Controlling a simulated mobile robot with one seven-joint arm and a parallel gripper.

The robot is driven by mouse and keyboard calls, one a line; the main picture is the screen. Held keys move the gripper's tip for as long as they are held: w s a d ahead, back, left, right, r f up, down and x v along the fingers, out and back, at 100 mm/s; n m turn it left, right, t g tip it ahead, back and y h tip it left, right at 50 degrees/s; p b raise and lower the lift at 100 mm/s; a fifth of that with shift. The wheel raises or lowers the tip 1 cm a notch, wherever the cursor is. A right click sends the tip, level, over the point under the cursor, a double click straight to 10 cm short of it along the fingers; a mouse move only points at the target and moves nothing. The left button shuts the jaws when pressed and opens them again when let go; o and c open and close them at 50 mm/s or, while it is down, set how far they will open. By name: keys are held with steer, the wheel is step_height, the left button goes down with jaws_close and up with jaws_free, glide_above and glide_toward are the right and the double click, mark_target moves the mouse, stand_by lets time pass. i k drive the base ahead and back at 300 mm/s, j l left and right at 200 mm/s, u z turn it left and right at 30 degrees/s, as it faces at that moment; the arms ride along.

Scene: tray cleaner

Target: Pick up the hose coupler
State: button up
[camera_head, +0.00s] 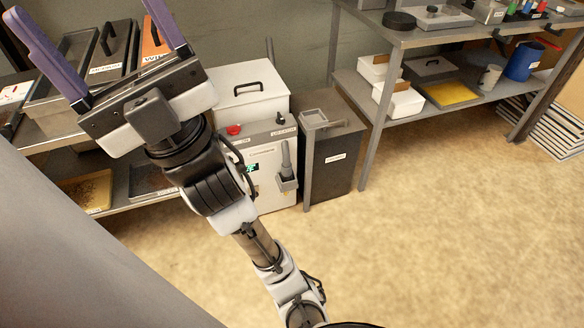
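My gripper (84,10) is at the upper left, raised in front of the left bench. Its two purple fingers are spread wide apart, and nothing shows between them. I cannot pick out the hose coupler for certain in this view. A black round piece (399,21) lies on the top of the right rack, and a small grey piece (432,10) sits on a grey tray beside it; I cannot tell whether either is the coupler. My arm and gripper hide part of the left bench.
A white machine (270,185) with a handled lid and a dark bin (333,160) stand between the left bench (50,140) and right rack (376,120). White boxes (398,99), a yellow tray (450,94) and a blue container (523,61) occupy the lower shelf. The floor (450,230) is clear.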

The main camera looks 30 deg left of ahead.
mark_target(286, 173)
steer(key=i+j, duration=0.65)
steer(key=i, duration=0.65)
steer(key=j+u, duration=0.05)
